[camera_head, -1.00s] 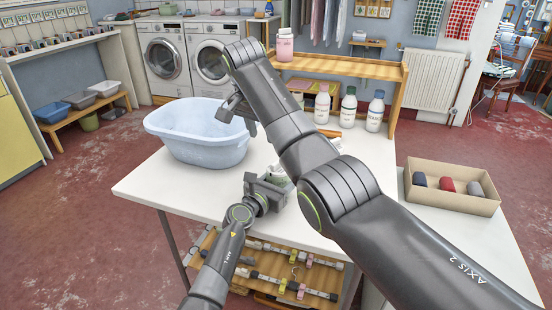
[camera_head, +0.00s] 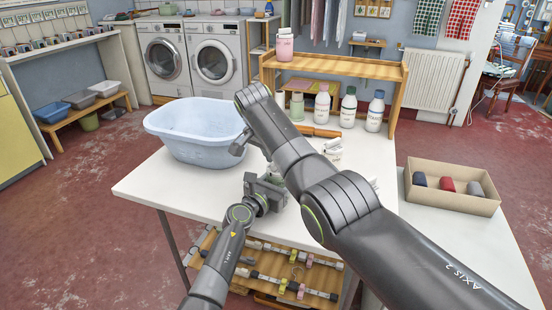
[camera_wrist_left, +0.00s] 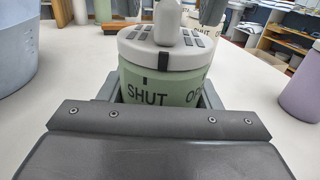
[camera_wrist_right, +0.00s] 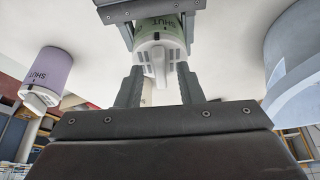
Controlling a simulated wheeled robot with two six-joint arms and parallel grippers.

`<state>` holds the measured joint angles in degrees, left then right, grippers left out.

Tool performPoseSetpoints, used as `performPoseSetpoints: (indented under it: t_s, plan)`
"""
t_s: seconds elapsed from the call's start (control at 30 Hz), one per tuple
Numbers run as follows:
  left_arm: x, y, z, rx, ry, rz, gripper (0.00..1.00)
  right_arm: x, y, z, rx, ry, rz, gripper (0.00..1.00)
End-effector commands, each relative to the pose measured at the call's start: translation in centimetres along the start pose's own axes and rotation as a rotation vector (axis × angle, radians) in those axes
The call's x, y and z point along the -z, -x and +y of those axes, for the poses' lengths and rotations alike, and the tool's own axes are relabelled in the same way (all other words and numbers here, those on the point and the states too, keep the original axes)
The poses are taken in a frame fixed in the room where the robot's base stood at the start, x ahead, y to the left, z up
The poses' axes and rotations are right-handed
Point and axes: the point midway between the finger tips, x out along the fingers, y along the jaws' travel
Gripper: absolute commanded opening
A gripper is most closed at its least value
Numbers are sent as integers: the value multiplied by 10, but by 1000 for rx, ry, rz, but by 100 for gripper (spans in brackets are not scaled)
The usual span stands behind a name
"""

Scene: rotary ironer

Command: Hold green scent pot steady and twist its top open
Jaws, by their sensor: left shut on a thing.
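The green scent pot (camera_wrist_left: 160,86) stands upright with a pale grey top and a raised white knob (camera_wrist_left: 168,24). SHUT and part of another word show on its body. In the head view my right forearm hides most of the pot and the right gripper.
A pale blue tub (camera_head: 200,150) stands left on the white table (camera_head: 150,187). A purple pot (camera_wrist_left: 303,88) stands right of the green one in the left wrist view. Several bottles (camera_head: 348,107) stand near the wooden shelf. A cardboard box (camera_head: 452,198) is at the right.

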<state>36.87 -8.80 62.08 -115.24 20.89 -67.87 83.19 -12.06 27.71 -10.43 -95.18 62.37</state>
Motion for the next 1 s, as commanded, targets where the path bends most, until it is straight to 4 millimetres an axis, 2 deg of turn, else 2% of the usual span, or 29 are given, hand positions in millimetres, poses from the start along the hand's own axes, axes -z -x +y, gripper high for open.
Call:
performPoseSetpoints:
  t_s: [0.37,0.6,1.0]
  plan:
    - [0,0,0,0,0,1,34,0,-6,0,0,-1,-1,32]
    - [0,0,0,0,0,1,34,0,-6,0,0,0,-1,1]
    - [0,0,0,0,0,1,34,0,-6,0,16,35,-2,0]
